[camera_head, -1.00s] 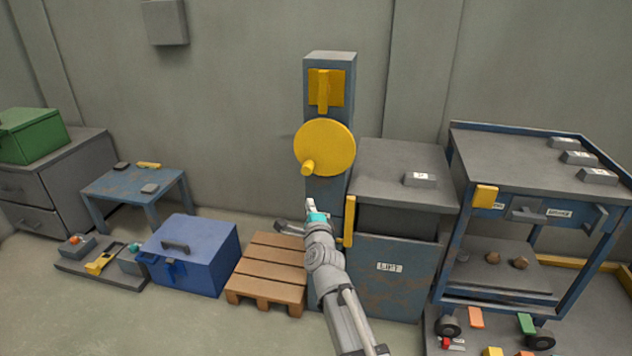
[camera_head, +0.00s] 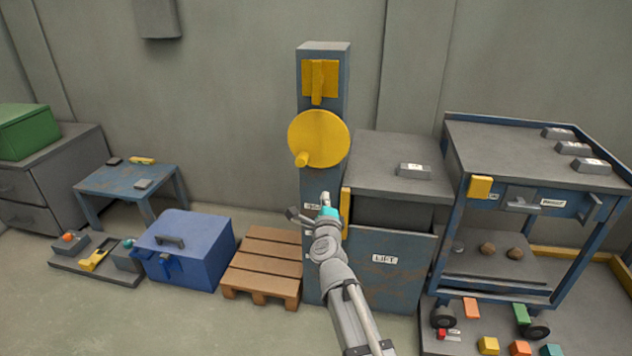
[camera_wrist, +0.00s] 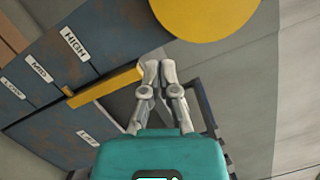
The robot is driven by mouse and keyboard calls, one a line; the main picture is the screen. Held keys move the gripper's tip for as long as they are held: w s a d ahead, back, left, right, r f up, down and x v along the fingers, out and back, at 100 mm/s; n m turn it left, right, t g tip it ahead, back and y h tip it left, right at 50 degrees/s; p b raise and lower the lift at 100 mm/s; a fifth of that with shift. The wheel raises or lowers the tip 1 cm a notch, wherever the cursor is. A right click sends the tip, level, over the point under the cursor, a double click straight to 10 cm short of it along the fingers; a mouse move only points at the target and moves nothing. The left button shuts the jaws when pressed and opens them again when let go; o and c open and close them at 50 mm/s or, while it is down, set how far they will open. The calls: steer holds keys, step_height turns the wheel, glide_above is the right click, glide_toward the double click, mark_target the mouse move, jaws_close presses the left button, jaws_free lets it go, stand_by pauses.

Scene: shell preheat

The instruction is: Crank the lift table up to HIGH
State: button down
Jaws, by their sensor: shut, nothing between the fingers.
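The lift table (camera_head: 385,272) is a blue-grey cabinet with a grey top and a LIFT label. Beside it stands a blue-grey post with a round yellow crank wheel (camera_head: 322,138), whose knob (camera_head: 301,159) sits at the wheel's lower left. In the wrist view the crank wheel (camera_wrist: 208,14) is at the top, beyond the fingertips. A yellow pointer (camera_wrist: 106,86) lies by the LOW, MID and HIGH labels (camera_wrist: 74,43), closest to HIGH, though its exact alignment is unclear. My gripper (camera_wrist: 158,66) is shut and empty, apart from the wheel. In the head view my gripper (camera_head: 325,200) is below the wheel.
A wooden pallet (camera_head: 262,265) and a blue box (camera_head: 190,248) stand left of the post. A blue cart (camera_head: 530,150) with grey blocks stands close on the right. A yellow plate with a handle (camera_head: 319,79) is above the wheel.

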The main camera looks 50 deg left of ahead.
mark_target(310, 160)
steer(key=p+x, duration=0.1)
steer(key=x, duration=0.9)
steer(key=shift+w+a+r, duration=0.15)
steer(key=shift+a, duration=0.1)
steer(key=shift+s+a+r+p, duration=0.25)
steer(key=shift+s+a+p, duration=0.05)
steer(key=shift+s, duration=0.15)
steer(key=shift+s+a+r+p, duration=0.25)
steer(key=shift+s+r, duration=0.05)
steer(key=shift+s, duration=0.15)
steer(key=shift+s+a+r, duration=0.15)
steer(key=shift+s+a, duration=0.35)
